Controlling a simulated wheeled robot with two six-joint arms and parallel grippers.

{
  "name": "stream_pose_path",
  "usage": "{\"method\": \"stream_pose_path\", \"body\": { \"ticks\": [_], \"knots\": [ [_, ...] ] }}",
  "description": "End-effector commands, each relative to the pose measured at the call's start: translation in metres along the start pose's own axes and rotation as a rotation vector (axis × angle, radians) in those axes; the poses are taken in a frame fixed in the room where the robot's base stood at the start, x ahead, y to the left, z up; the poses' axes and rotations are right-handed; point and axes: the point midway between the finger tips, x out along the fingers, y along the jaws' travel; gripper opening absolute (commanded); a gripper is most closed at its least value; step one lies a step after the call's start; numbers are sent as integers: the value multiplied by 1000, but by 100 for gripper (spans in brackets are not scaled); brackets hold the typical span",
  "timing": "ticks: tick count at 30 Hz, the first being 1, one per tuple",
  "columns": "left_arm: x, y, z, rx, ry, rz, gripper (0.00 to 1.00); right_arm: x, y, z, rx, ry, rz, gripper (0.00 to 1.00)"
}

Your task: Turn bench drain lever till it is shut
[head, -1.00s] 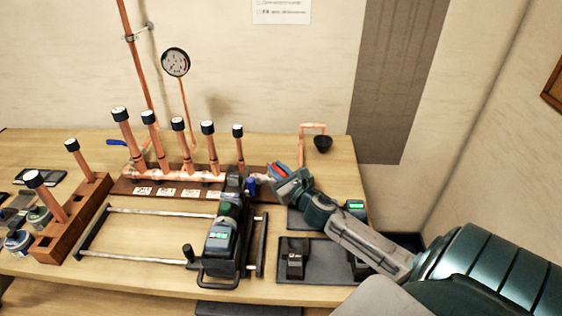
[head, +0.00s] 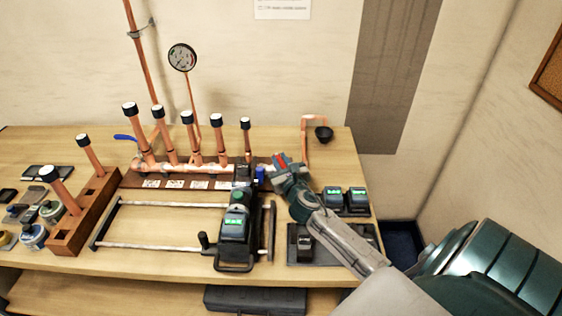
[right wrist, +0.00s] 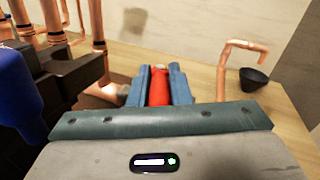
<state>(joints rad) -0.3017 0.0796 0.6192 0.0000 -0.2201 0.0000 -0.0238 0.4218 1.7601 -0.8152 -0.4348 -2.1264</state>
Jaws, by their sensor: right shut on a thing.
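The red drain lever (right wrist: 160,86) is between the blue fingers of my right gripper (right wrist: 160,92) in the right wrist view. The gripper is shut on it, and the lever points away from the palm. In the head view my right gripper (head: 282,161) is at the right end of the copper manifold (head: 190,168), with a little red showing. The fingers hide most of the lever and its valve. The bent copper drain pipe (head: 303,140) and black funnel (head: 324,134) stand just beyond, to the right. My left gripper is not in view.
A black clamp unit (head: 236,232) on rails stands left of my right arm, with a blue part (head: 261,175) close to the gripper. Two green-lit blocks (head: 345,198) and a dark tray (head: 330,252) lie nearby. A blue lever (head: 125,138) is at the manifold's far left.

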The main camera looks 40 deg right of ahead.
Motion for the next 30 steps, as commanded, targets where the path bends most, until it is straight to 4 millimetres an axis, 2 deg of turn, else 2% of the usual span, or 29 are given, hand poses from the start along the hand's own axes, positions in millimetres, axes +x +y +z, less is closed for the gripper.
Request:
{"method": "stream_pose_path", "body": {
  "ticks": [3,4,6,7,17,20,30],
  "knots": [
    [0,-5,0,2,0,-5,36,0,0,-1,-1,1,0,0],
    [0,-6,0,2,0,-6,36,0,0,-1,-1,1,1,23],
    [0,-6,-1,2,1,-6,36,0,0,0,-1,1,1,37],
    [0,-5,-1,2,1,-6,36,0,0,0,-1,1,1,39],
    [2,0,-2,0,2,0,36,-4,0,-1,-1,1,1,39],
    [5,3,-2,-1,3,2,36,-15,0,-3,-2,1,2,39],
    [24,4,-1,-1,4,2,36,-80,1,-4,-2,2,3,39]
  ]
}}
